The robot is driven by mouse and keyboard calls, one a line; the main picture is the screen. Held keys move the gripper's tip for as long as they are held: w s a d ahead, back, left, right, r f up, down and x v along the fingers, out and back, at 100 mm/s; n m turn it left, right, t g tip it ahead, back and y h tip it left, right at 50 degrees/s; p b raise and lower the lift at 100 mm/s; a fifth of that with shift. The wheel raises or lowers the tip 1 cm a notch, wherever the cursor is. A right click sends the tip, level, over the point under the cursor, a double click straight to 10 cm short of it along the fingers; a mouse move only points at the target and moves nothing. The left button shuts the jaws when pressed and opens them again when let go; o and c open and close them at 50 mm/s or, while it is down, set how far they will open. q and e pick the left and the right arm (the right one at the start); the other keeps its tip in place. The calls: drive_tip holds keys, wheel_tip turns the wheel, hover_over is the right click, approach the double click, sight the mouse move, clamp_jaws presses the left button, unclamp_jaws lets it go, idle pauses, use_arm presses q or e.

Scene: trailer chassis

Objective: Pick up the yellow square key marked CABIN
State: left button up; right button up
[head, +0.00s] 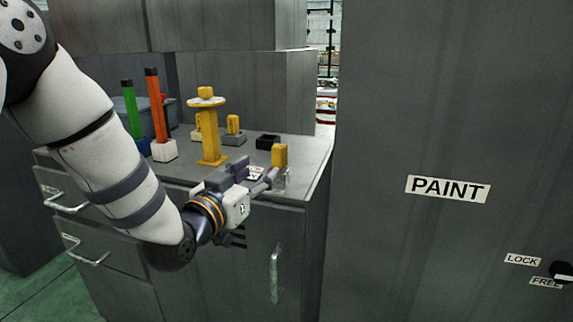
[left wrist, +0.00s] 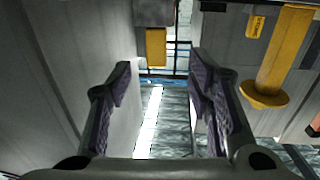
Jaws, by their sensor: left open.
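A yellow square key (head: 279,155) stands upright near the counter's front right corner. In the left wrist view this yellow block (left wrist: 156,47) shows beyond and between the fingertips, against a grey base. No marking on it can be read. My left gripper (head: 268,182) is at the counter's front edge, just in front of and below the key; its fingers (left wrist: 162,78) are open and empty. A second, smaller yellow key (head: 233,124) stands in a grey holder farther back; it has unreadable marks in the left wrist view (left wrist: 256,26). My right gripper is not in view.
A tall yellow post with a round flange (head: 209,135) stands left of the key. Green (head: 132,108) and red-orange (head: 156,105) handles stand farther left. A black open box (head: 268,141) lies behind the key. A tall grey cabinet marked PAINT (head: 400,120) fills the right.

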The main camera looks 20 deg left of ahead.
sight(276, 160)
use_arm(q)
drive_tip(key=w, duration=0.3)
drive_tip(key=w+d, duration=0.1)
drive_tip(key=w, duration=0.2)
drive_tip(key=w+d+b, duration=0.1)
drive_tip(key=w, duration=0.2)
drive_tip(key=shift+w+f, duration=0.15)
drive_tip(key=shift+w, duration=0.1)
clamp_jaws()
